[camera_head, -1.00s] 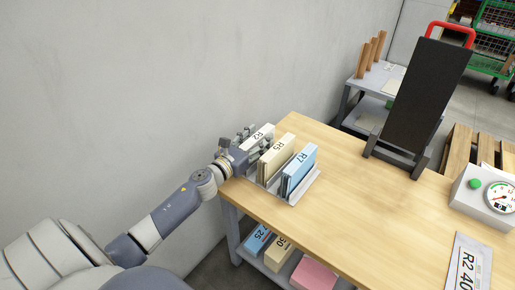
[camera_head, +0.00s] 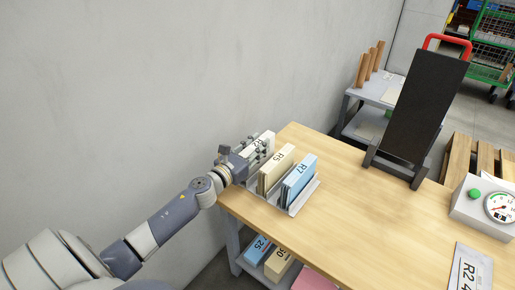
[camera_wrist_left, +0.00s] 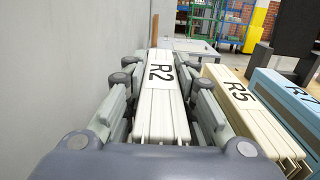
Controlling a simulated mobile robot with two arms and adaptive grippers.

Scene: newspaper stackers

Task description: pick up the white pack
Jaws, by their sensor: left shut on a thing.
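The white pack (camera_head: 268,138), labelled R2, stands on edge at the wall-side end of the rack on the table. My left gripper (camera_head: 258,149) is around it and shut on it, covering part of its label in the head view. In the left wrist view the white pack (camera_wrist_left: 160,105) runs between the two fingers, one on each side, with R2 readable on top. Its lower part is hidden, so I cannot tell whether it is clear of the rack. My right gripper is not in view.
The cream R5 pack (camera_head: 277,168) and blue R7 packs (camera_head: 299,178) stand close beside it in the grey rack (camera_head: 305,200). The wall (camera_head: 150,90) is near on the left. A black slanted stand (camera_head: 425,105) and a dial scale (camera_head: 475,206) are on the right; the table's middle is clear.

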